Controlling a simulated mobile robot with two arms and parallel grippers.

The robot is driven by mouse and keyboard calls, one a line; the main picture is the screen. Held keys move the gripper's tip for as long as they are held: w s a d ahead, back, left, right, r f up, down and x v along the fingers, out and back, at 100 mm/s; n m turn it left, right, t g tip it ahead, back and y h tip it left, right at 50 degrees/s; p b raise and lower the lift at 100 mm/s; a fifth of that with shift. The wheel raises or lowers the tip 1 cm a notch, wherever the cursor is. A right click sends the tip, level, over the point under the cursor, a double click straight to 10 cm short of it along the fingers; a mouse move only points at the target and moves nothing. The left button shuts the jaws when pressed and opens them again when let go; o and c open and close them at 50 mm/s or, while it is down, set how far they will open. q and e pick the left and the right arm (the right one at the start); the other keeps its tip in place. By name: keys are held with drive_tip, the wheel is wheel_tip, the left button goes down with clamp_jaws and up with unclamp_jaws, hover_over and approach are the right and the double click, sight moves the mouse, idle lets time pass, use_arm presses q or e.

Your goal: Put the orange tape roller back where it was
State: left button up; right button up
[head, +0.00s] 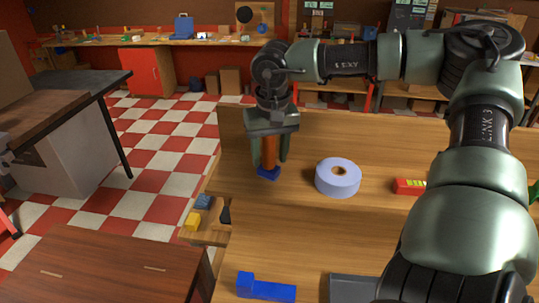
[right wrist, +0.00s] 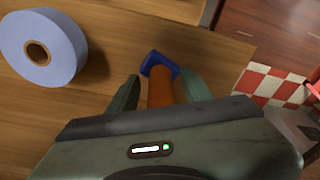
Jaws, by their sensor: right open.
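The orange tape roller (head: 269,160) is at the left end of the wooden workbench, with an orange handle and a blue end (head: 268,173) at the bench top. My right gripper (head: 269,156) is over it from above, its two fingers on either side of the orange handle. In the right wrist view the orange handle (right wrist: 160,90) lies between the open fingers, with the blue end just beyond the tips. The gripper body hides the rest of the handle. I cannot tell whether either finger touches it. My left gripper is not in view.
A lavender tape roll (head: 345,183) lies right of the roller. A red and yellow item (head: 409,187) lies farther right. A blue tool (head: 265,289) lies near the front. Blue (head: 203,201) and yellow (head: 192,222) blocks sit on a lower ledge at left. Bench between roller and blue tool is clear.

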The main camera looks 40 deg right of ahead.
sight(271, 173)
wheel_tip(271, 173, up, 12)
drive_tip(key=s+b, duration=0.1)
drive_tip(key=b, duration=0.2)
drive_tip(key=shift+s+a, duration=0.25)
drive_tip(key=shift+a, duration=0.2)
drive_tip(key=shift+f, duration=0.2)
